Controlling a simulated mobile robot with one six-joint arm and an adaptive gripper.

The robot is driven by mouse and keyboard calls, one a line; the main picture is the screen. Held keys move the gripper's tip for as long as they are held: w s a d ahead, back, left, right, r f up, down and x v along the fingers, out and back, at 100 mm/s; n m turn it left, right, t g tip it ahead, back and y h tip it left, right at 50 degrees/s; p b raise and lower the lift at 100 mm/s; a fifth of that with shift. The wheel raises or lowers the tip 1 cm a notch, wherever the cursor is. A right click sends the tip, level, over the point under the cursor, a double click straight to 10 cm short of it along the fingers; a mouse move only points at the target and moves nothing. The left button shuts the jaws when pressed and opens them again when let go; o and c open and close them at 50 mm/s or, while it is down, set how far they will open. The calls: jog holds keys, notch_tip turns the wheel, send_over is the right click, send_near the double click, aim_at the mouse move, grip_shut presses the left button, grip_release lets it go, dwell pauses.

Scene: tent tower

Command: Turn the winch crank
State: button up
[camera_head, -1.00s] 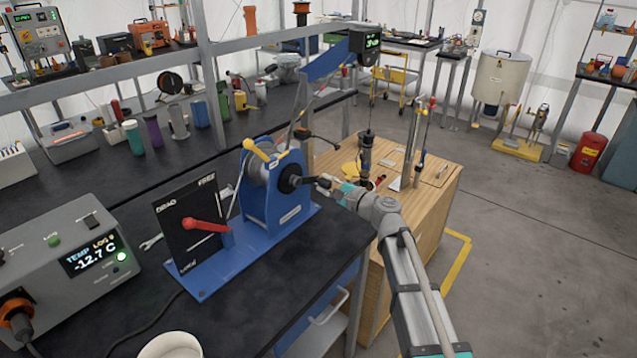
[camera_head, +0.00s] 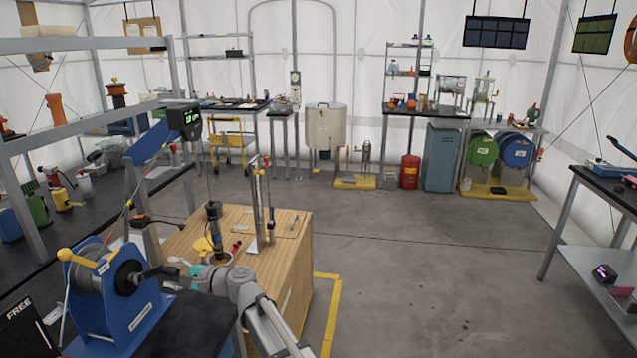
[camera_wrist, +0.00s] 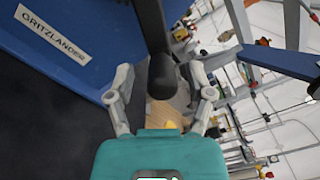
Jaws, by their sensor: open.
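The blue winch (camera_head: 118,310) stands on the black bench at the lower left of the head view. It has a grey drum, a yellow-knobbed lever and a black crank (camera_head: 150,272) on its right side. My gripper (camera_head: 180,269) is at the crank's outer end. In the wrist view the black crank grip (camera_wrist: 164,75) lies between the two spread fingers of my gripper (camera_wrist: 161,90). The fingers are open, with a gap visible on each side of the grip.
A blue boom with a digital display (camera_head: 185,119) rises behind the winch. A dark cylindrical tool (camera_head: 214,225) hangs over the wooden crate (camera_head: 285,270), which carries upright rods. Yellow floor tape (camera_head: 333,310) borders the crate. Open grey floor (camera_head: 430,260) lies to the right.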

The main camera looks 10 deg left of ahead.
jog(key=w+d+f+n+h+p, duration=0.1)
jog(key=d+f+n+h+p, duration=0.15)
jog(key=d, duration=0.75)
jog(key=w+d+f+n+h+p, duration=0.1)
jog(key=d+f+n+h, duration=0.2)
jog(key=d, duration=0.8)
jog(key=w+d+f+n+h+p, duration=0.1)
jog(key=w+d+f+h+p, duration=0.2)
jog(key=d, duration=0.7)
jog(key=s+d+h+p, duration=0.1)
jog(key=s+d+h, duration=0.2)
jog(key=d, duration=0.7)
jog(key=s+d+f+h, duration=0.1)
jog(key=s+d+h, duration=0.2)
jog(key=d, duration=0.8)
jog(key=s+d+h+p, duration=0.1)
jog(key=s+d+h, duration=0.2)
jog(key=d, duration=0.8)
jog(key=shift+s+f+n+g+h+p, duration=0.2)
jog(key=shift+s+n+g+h+p, duration=0.1)
jog(key=shift+n+h, duration=0.05)
jog(key=shift+a, duration=0.1)
jog(key=shift+c, duration=0.8)
